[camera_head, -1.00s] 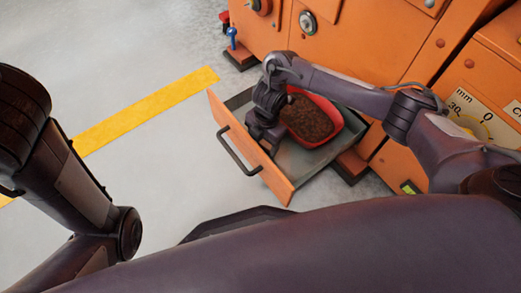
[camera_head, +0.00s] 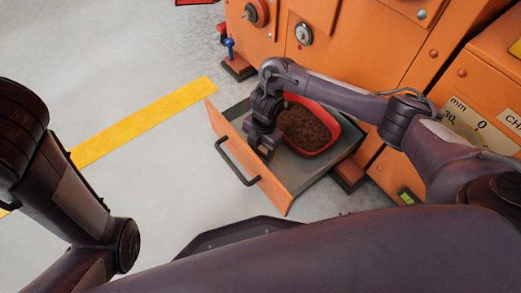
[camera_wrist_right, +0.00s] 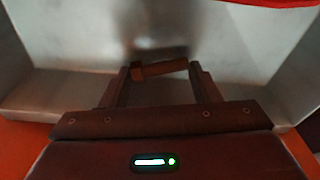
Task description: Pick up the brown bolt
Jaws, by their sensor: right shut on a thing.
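The brown bolt (camera_wrist_right: 160,68) lies crosswise between the two fingers of my right gripper (camera_wrist_right: 162,80) in the right wrist view, spanning the gap between the fingertips. The gripper is shut on it. In the head view my right gripper (camera_head: 264,143) points down inside the open drawer (camera_head: 335,158), just behind its orange front panel. The bolt is hidden there by the gripper. My left arm shows at the left of the head view, but its gripper is out of view.
A red tray of dark brown granules (camera_head: 308,130) sits in the drawer beside the right gripper. The drawer front has a black handle (camera_head: 236,163). The orange machine (camera_head: 375,50) rises behind. A yellow line (camera_head: 145,122) crosses the open grey floor.

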